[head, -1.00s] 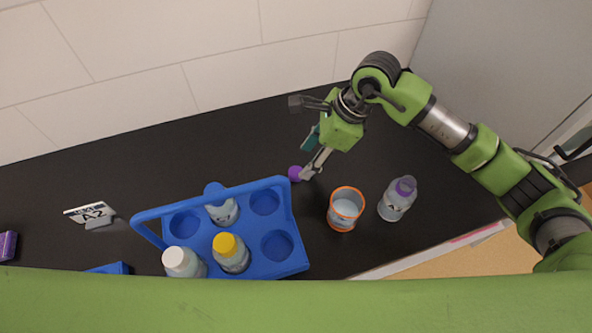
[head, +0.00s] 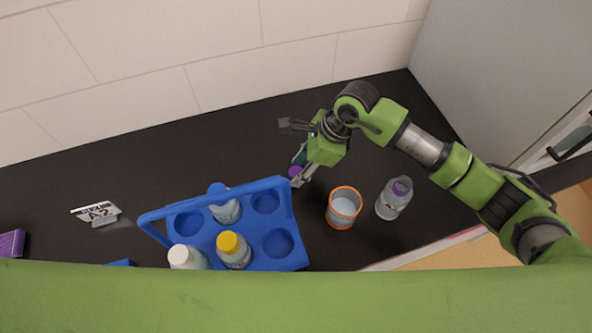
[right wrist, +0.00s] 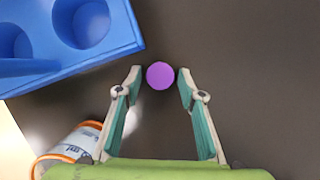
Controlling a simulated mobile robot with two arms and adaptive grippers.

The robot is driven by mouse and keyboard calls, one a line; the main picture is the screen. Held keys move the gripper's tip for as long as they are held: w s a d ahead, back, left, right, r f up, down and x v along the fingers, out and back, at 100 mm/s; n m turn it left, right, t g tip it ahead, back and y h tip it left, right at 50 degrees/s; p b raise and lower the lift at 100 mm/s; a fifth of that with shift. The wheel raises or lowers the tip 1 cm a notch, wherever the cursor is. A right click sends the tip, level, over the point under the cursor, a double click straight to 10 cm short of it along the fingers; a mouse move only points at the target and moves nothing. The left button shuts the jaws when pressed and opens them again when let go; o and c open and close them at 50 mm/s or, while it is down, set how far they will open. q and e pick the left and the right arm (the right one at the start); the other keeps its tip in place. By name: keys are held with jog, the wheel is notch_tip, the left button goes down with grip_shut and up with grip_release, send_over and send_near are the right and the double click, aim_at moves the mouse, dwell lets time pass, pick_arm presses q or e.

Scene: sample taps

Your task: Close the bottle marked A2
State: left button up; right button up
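A purple cap (head: 295,171) lies on the black counter to the right of the blue rack. It also shows in the right wrist view (right wrist: 160,75). My right gripper (right wrist: 160,82) is open, with one fingertip on each side of the cap and a gap to both. In the head view the right gripper (head: 300,168) partly hides the cap's surroundings. A clear bottle with a purple top (head: 394,198) stands at the right; its label is too small to read surely. A small sign (head: 97,213) reads A2. My left gripper is not in view.
A blue rack (head: 292,257) with a raised handle holds white-capped (head: 187,257), yellow-capped (head: 234,251) and blue-topped (head: 224,206) bottles. An orange-rimmed beaker (head: 342,208) stands between rack and purple-topped bottle. A purple block (head: 11,243) lies at far left. The back of the counter is clear.

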jog(key=c, duration=0.3)
jog(key=shift+r, duration=0.1)
jog(key=shift+r+b, duration=1.2)
jog(key=shift+r, duration=0.1)
jog(key=s+d+r+b, duration=0.1)
jog(key=s+r, duration=0.2)
jog(key=s, duration=0.1)
jog(key=s+d+r+b, duration=0.1)
jog(key=s+r, duration=0.2)
jog(key=s, duration=0.2)
jog(key=s+d+r+b, duration=0.1)
jog(key=s+r+b, duration=0.1)
jog(key=s+r, duration=0.2)
jog(key=shift+s+d+r, duration=0.1)
jog(key=shift+s+d, duration=0.15)
jog(key=shift+s, duration=0.05)
